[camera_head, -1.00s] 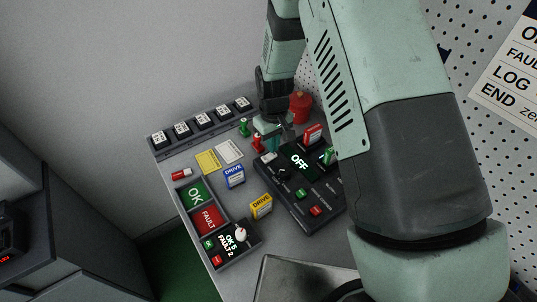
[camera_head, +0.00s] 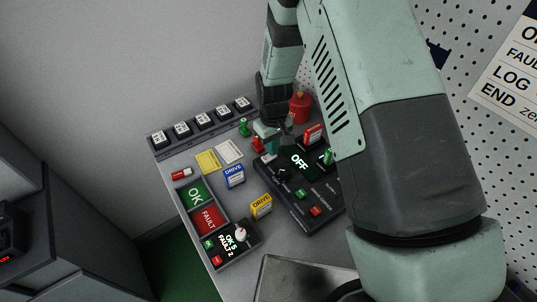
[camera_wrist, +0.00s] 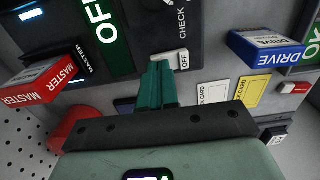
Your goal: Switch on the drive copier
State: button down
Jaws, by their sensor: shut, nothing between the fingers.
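The drive copier (camera_head: 297,204) is a dark console on the bench. Its screen (camera_head: 299,161) reads OFF, and the OFF lettering also shows in the wrist view (camera_wrist: 104,22). A pale rocker switch (camera_wrist: 170,58) marked OFF sits at the copier's edge. My gripper (camera_wrist: 160,68) is shut and empty. Its teal fingertips are right at the switch in the wrist view; I cannot tell whether they touch it. In the head view my gripper (camera_head: 268,146) is over the copier's upper left corner. A red MASTER drive (camera_wrist: 42,82) stands in the copier.
A blue drive (camera_head: 234,176) and a yellow drive (camera_head: 261,206) stand left of the copier. A red canister (camera_head: 300,108) is behind it. Yellow (camera_head: 207,160) and white (camera_head: 229,151) cards lie nearby. OK (camera_head: 195,194) and FAULT (camera_head: 208,219) trays are at the left.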

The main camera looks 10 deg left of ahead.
jog(key=shift+f, duration=0.25)
jog(key=shift+r, duration=3.5)
